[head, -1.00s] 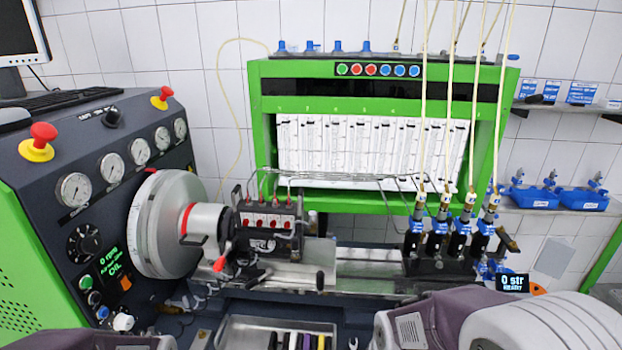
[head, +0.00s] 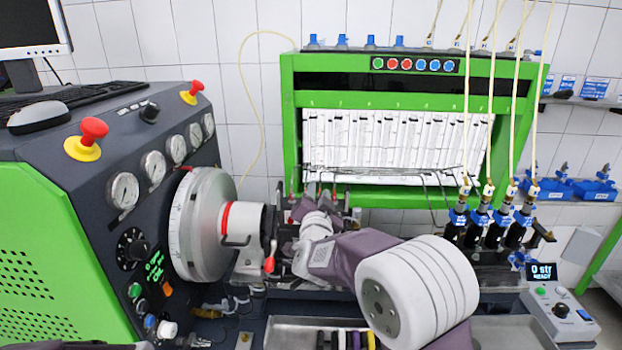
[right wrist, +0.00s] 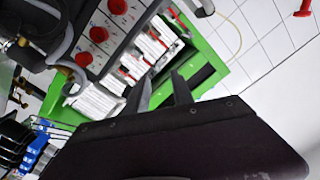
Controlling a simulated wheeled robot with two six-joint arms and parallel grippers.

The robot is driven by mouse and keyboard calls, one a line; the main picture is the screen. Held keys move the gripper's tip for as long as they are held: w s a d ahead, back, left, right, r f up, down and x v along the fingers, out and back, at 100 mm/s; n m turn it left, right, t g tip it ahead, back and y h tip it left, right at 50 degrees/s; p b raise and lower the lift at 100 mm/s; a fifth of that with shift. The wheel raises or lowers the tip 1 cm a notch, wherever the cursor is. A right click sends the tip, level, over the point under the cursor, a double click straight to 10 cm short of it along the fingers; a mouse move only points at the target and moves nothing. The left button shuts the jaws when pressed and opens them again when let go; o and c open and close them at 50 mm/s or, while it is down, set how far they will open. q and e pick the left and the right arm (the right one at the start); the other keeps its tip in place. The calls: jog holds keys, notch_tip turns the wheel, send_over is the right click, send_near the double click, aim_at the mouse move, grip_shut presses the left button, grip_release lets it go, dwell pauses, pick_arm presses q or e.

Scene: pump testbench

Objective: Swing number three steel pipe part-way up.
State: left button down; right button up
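Several thin steel pipes (head: 428,200) show in the head view between the pump and the row of injectors (head: 490,220); my right arm covers much of their run, and I cannot tell which is number three. The pump (head: 345,195) beside the silver flywheel is mostly hidden behind my right gripper (head: 322,198), which is over it. In the right wrist view the two dark fingers of my right gripper (right wrist: 160,92) stand apart, with nothing seen between them. A grey curved pipe (right wrist: 67,72) is left of the fingers there.
The flywheel (head: 205,222) and control panel stand at the left. The green cabinet (head: 290,120) with measuring tubes is behind. Pale hoses (head: 466,90) hang down to the injectors. A tray (head: 290,335) lies in front.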

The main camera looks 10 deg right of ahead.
aim_at(320, 177)
jog(key=shift+w+d+r+p, duration=0.15)
jog(key=shift+w+d+p, duration=0.15)
jog(key=shift+d, duration=0.1)
jog(key=p+x, duration=0.1)
jog(key=x, duration=0.2)
jog(key=p+x, duration=0.2)
jog(key=x, duration=0.2)
jog(key=shift+w+a, duration=0.1)
jog(key=shift+w, duration=0.55)
jog(key=c, duration=0.6)
jog(key=shift+s+d, duration=0.1)
jog(key=shift+d, duration=0.15)
grip_shut()
